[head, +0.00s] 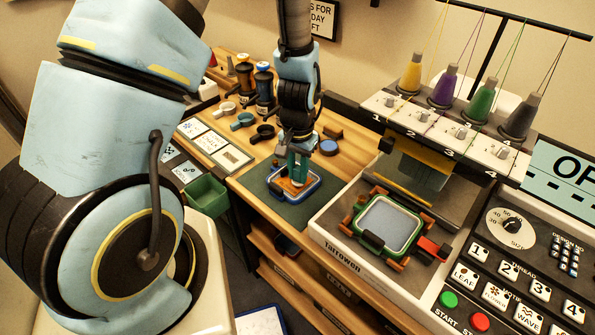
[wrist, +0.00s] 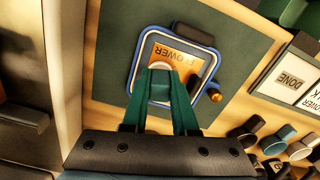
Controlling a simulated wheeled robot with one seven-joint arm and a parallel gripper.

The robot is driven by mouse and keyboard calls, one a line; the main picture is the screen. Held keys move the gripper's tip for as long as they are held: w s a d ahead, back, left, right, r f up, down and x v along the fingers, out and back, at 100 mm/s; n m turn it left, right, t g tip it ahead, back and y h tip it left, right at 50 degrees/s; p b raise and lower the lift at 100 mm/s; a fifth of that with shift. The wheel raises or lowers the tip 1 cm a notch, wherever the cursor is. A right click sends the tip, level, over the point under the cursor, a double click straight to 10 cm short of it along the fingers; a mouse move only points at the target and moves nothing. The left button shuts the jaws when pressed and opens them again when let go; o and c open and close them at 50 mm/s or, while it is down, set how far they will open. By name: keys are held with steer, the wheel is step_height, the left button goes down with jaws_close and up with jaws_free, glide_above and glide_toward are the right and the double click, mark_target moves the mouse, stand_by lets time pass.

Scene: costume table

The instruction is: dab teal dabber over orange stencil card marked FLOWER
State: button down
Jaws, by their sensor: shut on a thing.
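My gripper (head: 298,175) points down over the blue-framed hoop (head: 312,195) on the dark green mat. In the wrist view, the two teal fingers of my gripper (wrist: 160,92) close in on a small teal dabber with a pale round end (wrist: 160,68); the fingers hide much of it. The orange stencil card marked FLOWER (wrist: 177,55) lies inside the hoop's frame, its word upside down in the wrist view. The dabber is over the card's lower part in that view; I cannot tell whether it touches. In the head view, the card (head: 289,186) is partly hidden by my gripper.
An embroidery machine with a green-framed hoop (head: 385,222) and several thread cones stands at right. A green bin (head: 206,196) hangs at the table's left edge. Behind my gripper are spools, small clamps and a blue round pad (head: 329,147). The green mat (head: 285,213) is bare around the hoop.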

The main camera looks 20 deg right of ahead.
steer(key=shift+f+b, duration=0.4)
steer(key=shift+f, duration=0.2)
stand_by(1.6)
steer(key=shift+r+p, duration=2.7)
steer(key=shift+r, duration=0.9)
steer(key=shift+f, duration=0.1)
steer(key=shift+w+f+b, duration=0.25)
steer(key=shift+f+b, duration=0.5)
steer(key=shift+f, duration=0.2)
steer(key=shift+w+f+b, duration=0.25)
steer(key=shift+f+b, duration=0.5)
steer(key=shift+f, duration=0.25)
steer(key=shift+w+f+b, duration=0.25)
steer(key=shift+f+b, duration=0.5)
steer(key=shift+f, duration=0.2)
steer(key=shift+f+b, duration=0.4)
steer(key=shift+f, duration=0.15)
steer(key=shift+r, duration=0.1)
steer(key=shift+r+p, duration=2.6)
steer(key=shift+r, duration=0.8)
